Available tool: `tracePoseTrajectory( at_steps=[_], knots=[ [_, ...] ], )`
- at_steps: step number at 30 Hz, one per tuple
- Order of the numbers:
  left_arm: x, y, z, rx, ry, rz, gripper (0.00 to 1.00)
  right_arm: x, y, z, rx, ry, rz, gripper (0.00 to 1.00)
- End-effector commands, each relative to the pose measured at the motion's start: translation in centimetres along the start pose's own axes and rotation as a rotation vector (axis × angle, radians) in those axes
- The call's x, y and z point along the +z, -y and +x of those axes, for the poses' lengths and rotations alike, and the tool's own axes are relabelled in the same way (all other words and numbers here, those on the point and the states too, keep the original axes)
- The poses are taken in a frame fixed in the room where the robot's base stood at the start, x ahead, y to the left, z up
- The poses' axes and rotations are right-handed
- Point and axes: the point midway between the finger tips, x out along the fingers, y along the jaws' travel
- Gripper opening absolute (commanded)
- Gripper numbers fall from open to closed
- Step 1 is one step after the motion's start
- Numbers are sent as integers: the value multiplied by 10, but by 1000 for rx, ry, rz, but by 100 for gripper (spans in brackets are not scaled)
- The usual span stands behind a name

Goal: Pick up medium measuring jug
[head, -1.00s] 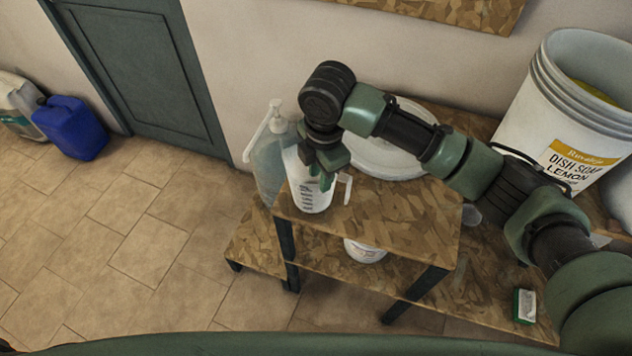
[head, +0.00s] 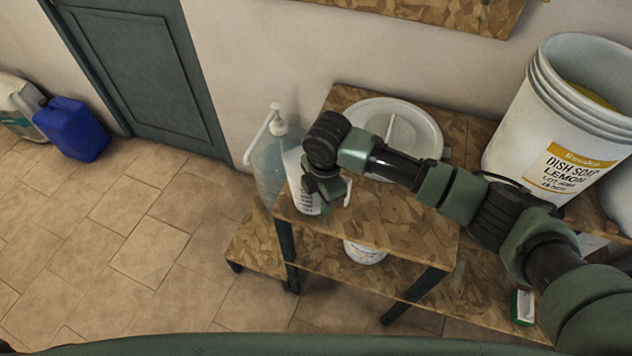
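The measuring jug (head: 304,203), white and translucent with dark graduation marks, stands upright on the top shelf of the wooden stand, near its left end. Its handle points right. My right gripper (head: 325,198) points down at the jug and overlaps its upper part and right side. The gripper hides most of the rim and part of the marks. Its fingertips are too hidden and dark to tell whether they are apart or closed on the jug wall. My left gripper is not in view.
A pump bottle (head: 269,170) stands close on the jug's left. A round white lid (head: 418,126) lies behind my arm. A large dish soap bucket (head: 545,140) stands at right. A white tub (head: 364,253) and a green-white sponge (head: 523,308) are lower down.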

Motion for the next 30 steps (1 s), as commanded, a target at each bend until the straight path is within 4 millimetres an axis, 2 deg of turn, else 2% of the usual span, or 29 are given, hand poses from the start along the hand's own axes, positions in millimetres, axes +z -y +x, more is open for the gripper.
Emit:
tracePoseTrajectory(
  at_steps=[5,8,9,30],
  knots=[
    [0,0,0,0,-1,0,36,0,0,0,1,0,-1,29],
    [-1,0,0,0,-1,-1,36,0,0,0,1,0,-1,2],
    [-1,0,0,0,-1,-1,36,0,0,0,1,0,-1,0],
    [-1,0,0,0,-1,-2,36,-1,0,0,0,-1,-1,0]
  ],
)
